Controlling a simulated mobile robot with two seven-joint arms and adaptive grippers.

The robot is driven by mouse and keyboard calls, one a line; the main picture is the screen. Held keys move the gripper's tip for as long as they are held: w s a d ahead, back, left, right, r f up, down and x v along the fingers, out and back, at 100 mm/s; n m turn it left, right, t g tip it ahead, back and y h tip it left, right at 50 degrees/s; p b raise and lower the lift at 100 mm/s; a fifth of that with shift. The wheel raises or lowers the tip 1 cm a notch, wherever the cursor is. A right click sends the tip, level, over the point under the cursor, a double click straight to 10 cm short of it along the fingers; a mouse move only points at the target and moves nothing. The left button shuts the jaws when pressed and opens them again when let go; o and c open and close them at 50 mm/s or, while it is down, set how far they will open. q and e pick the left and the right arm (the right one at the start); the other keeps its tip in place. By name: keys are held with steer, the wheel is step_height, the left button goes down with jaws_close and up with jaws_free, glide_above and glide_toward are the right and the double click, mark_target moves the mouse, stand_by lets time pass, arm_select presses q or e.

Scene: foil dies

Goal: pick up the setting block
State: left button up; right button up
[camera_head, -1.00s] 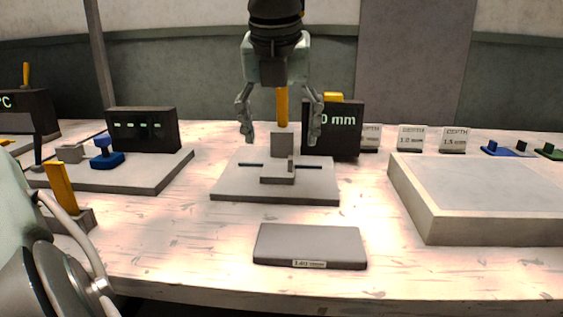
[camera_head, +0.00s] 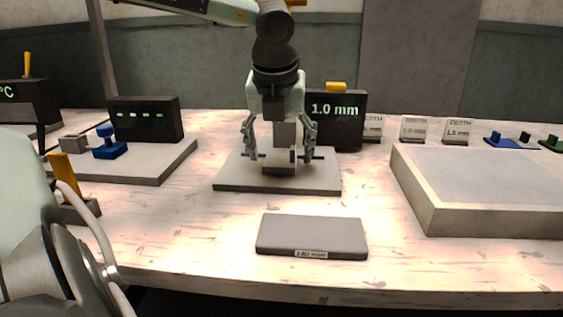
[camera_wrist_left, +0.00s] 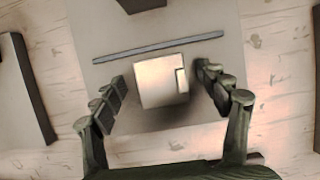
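A small pale grey block, which appears to be the setting block (camera_head: 279,171), sits on the flat grey base plate (camera_head: 230,183) in the middle of the table. My left gripper (camera_head: 281,156) points down over it, with one finger on either side. In the left wrist view, the block (camera_wrist_left: 155,84) lies between the spread fingers of the left gripper (camera_wrist_left: 162,88), with a visible gap on each side. The gripper is open and holds nothing. The fingers hide part of the block in the head view. My right gripper is not in view.
A dark display reading 1.0 mm (camera_head: 338,123) stands close behind the plate, to the right. A labelled grey slab (camera_head: 312,235) lies in front. A large raised grey platform (camera_head: 480,190) is at right, and a blue-handled fixture (camera_head: 109,148) at left. Bare table separates them.

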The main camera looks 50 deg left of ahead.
arm_select(q)
steer(key=shift+r, duration=0.1)
steer(key=c, duration=1.6)
